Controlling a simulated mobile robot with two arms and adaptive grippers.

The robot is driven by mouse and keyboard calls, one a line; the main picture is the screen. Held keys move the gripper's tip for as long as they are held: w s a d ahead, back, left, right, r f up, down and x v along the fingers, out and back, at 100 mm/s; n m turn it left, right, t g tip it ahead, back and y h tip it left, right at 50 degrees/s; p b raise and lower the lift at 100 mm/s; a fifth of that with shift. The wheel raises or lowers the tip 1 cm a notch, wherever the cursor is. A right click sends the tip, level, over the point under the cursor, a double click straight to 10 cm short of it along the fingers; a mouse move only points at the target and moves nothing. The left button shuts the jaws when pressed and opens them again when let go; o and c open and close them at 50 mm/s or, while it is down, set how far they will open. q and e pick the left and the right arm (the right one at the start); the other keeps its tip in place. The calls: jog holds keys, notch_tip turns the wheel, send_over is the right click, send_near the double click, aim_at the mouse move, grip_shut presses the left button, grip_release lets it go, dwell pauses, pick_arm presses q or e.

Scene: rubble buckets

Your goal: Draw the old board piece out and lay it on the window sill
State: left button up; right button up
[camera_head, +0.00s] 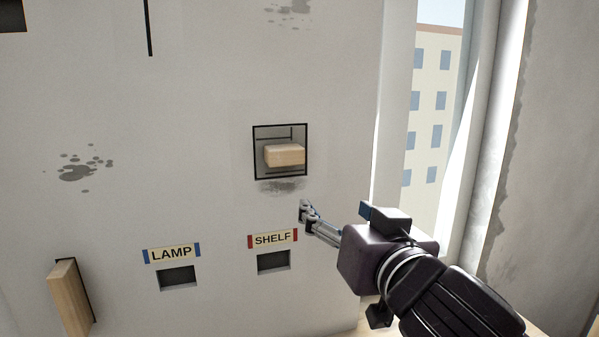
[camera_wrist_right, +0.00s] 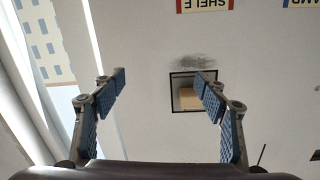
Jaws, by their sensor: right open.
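A pale wooden board piece (camera_head: 285,155) sticks out of a black-edged square opening in the wall. It also shows inside the opening in the right wrist view (camera_wrist_right: 189,97). A second, longer wooden piece (camera_head: 70,298) stands out of a slot at lower left; I cannot tell which is called old. My right gripper (camera_head: 308,212) is open and empty, below and right of the framed opening, apart from the wood. In the wrist view, the opening appears between and beyond its blue-padded fingers, nearer one finger. My left gripper is not in view. The window sill is not clearly seen; my right arm covers that area.
Labels LAMP (camera_head: 171,254) and SHELF (camera_head: 272,239) sit above two dark recesses in the wall. A tall window (camera_head: 432,110) with a white frame is at right. A narrow pale surface (camera_head: 345,332) shows at the bottom edge. The wall between is flat.

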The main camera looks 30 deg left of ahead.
jog(key=n+y, duration=0.1)
jog(key=n, duration=0.1)
send_near(287, 159)
jog(key=x, duration=0.4)
jog(key=p+x, duration=0.3)
jog(key=x, duration=0.3)
jog(key=shift+w+a, duration=0.1)
jog(key=shift+w+a+f+y+p, duration=0.2)
jog(key=shift+w+a+y+p, duration=0.1)
jog(key=shift+w+a, duration=0.1)
jog(key=c, duration=1.4)
